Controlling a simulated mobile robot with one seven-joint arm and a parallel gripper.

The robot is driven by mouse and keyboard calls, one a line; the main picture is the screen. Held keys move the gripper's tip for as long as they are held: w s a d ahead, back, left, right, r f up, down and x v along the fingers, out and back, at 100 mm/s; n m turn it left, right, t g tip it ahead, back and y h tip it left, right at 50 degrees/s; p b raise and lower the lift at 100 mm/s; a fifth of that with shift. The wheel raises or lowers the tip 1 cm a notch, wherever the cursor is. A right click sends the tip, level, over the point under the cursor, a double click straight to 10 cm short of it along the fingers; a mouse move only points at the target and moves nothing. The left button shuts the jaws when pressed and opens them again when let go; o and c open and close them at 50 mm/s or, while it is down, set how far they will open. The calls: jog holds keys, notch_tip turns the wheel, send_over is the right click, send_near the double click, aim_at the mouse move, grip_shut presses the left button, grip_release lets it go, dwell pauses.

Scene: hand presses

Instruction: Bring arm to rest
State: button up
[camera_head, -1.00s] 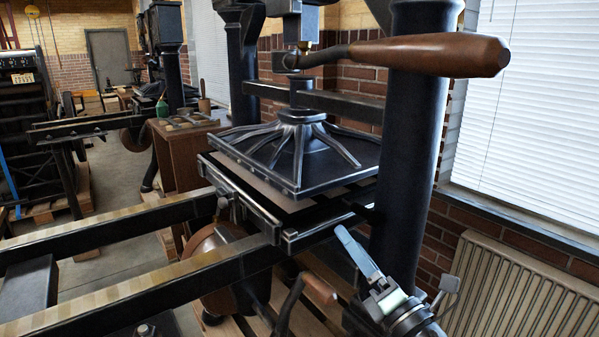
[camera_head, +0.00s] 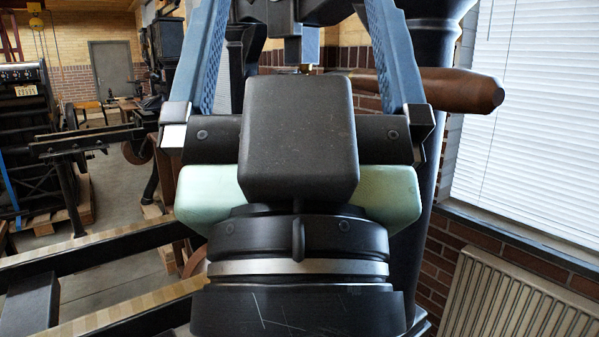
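My gripper (camera_head: 296,20) fills the middle of the view, close to the camera and pointing up. Its two blue fingers stand wide apart at left and right, with nothing held between them; their tips run to the top edge. The dark wrist and pale green gripper body hide most of the hand press. The press's wooden bar handle (camera_head: 458,88) shows to the right behind the right finger. The gripper is in front of it; I see no grip on it. The platen and bed are hidden.
Rails (camera_head: 95,255) of the press run at the lower left. Another press (camera_head: 165,50) stands farther back left. Open floor (camera_head: 125,200) shows at the left.

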notch_tip(320, 180, up, 14)
jog(key=p, duration=1.2)
jog(key=shift+r+p, duration=0.2)
jog(key=shift+p, duration=0.1)
